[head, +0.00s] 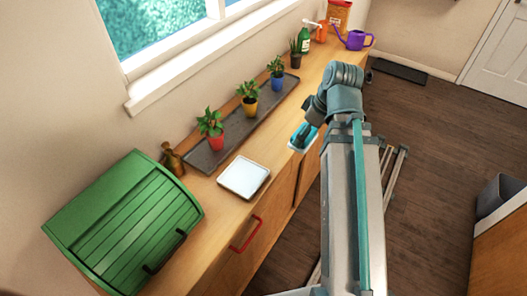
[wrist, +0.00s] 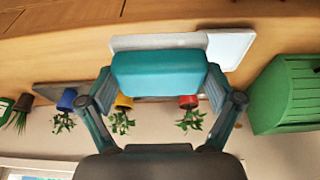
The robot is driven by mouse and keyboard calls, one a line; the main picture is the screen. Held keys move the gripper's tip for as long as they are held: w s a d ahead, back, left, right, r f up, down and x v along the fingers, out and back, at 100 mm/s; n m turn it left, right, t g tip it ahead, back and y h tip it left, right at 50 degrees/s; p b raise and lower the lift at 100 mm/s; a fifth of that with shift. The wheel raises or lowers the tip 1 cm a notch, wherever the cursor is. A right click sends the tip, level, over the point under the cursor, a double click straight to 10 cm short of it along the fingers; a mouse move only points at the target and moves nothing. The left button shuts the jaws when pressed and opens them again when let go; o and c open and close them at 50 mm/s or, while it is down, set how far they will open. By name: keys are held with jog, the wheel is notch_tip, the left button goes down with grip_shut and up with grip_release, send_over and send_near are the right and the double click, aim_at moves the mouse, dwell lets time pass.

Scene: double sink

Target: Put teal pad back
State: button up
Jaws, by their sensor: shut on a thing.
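The teal pad (wrist: 158,70) is a rounded block held between the two fingers of my gripper (wrist: 160,88) in the wrist view. My gripper is shut on the pad's sides. Behind the pad, a whitish holder (wrist: 155,42) shows along its far edge, and I cannot tell whether the pad touches it. In the head view my gripper (head: 304,134) is low over the counter's front edge, at a small pale-rimmed holder (head: 297,148). The arm and fingers hide most of the pad and holder there.
A square white tray (head: 244,177) lies on the wooden counter, left of my gripper. A dark tray (head: 240,133) with red, yellow and blue potted plants runs along the wall. A green bread box (head: 125,222) is at left; a purple watering can (head: 356,40) stands at the far end.

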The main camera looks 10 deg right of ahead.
jog(key=w+a+f+p, duration=0.1)
jog(key=w+a+f, duration=0.1)
jog(key=w+f, duration=0.1)
jog(key=w+a+f+p, duration=0.1)
jog(key=w+f, duration=0.1)
jog(key=w, duration=0.3)
jog(key=w+a+f+p, duration=0.1)
jog(key=w+a+f, duration=0.1)
jog(key=w+f, duration=0.1)
jog(key=shift+w+a+f+p, duration=0.3)
jog(key=shift+w+f+p, duration=0.05)
jog(key=shift+w, duration=0.05)
jog(key=shift+w+a+f, duration=0.25)
jog(key=shift+w+f, duration=0.15)
jog(key=shift+f, duration=0.3)
notch_tip(320, 180, down, 2)
jog(key=shift+f+p, duration=0.15)
jog(key=shift+p, duration=0.75)
jog(key=shift+f, duration=0.35)
jog(key=shift+f, duration=0.2)
jog(key=o, duration=0.8)
jog(key=shift+r, duration=0.1)
